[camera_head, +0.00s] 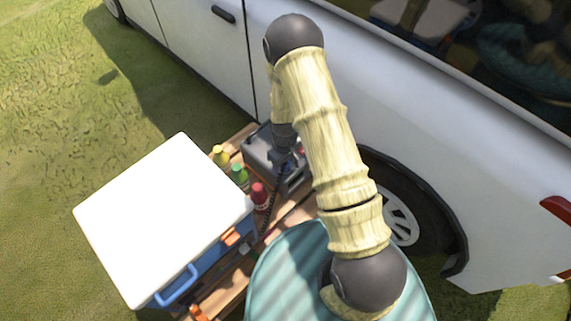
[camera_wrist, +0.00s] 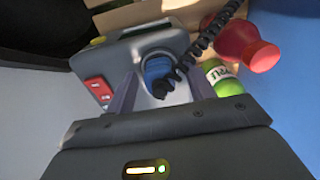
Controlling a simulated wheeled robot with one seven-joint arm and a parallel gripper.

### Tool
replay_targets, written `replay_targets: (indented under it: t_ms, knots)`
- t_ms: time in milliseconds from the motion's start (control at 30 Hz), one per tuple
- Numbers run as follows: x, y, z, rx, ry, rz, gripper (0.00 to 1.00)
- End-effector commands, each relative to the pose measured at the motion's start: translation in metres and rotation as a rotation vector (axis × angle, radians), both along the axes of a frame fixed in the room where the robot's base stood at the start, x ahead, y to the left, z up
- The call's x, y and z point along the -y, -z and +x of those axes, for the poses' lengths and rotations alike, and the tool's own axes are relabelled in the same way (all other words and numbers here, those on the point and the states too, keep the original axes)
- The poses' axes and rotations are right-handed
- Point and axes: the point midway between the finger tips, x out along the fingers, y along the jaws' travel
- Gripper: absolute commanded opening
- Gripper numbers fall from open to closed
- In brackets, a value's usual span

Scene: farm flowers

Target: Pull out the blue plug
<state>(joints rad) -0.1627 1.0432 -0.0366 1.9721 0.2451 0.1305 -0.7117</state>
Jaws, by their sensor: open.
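The blue plug (camera_wrist: 158,70) sits in the face of a grey power box (camera_wrist: 125,62) in the wrist view. A black coiled cable (camera_wrist: 203,40) runs from the plug up to the right. My gripper (camera_wrist: 161,88) is open, with one finger on each side of the plug as seen in the wrist view. I cannot tell whether the fingers touch it. In the head view the grey box (camera_head: 262,146) stands on a wooden surface, partly behind my arm, and the plug is hidden.
A red bottle (camera_head: 260,196), a green bottle (camera_head: 239,175) and a yellow bottle (camera_head: 219,155) stand between the box and a white-lidded blue cooler (camera_head: 160,215). A white vehicle (camera_head: 460,165) is close behind. A red switch (camera_wrist: 98,91) is on the box. Grass is open at left.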

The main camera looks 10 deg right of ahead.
Motion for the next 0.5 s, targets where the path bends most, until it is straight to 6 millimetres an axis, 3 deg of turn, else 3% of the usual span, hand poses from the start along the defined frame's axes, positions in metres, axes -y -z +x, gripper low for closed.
replay_targets:
  t_ms: [267,500]
  knots:
    - [0.0000,-0.0001,0.0001,0.000,0.000,0.000,0.54]
    - [0.0000,0.0000,0.0000,0.000,0.000,0.000,0.07]
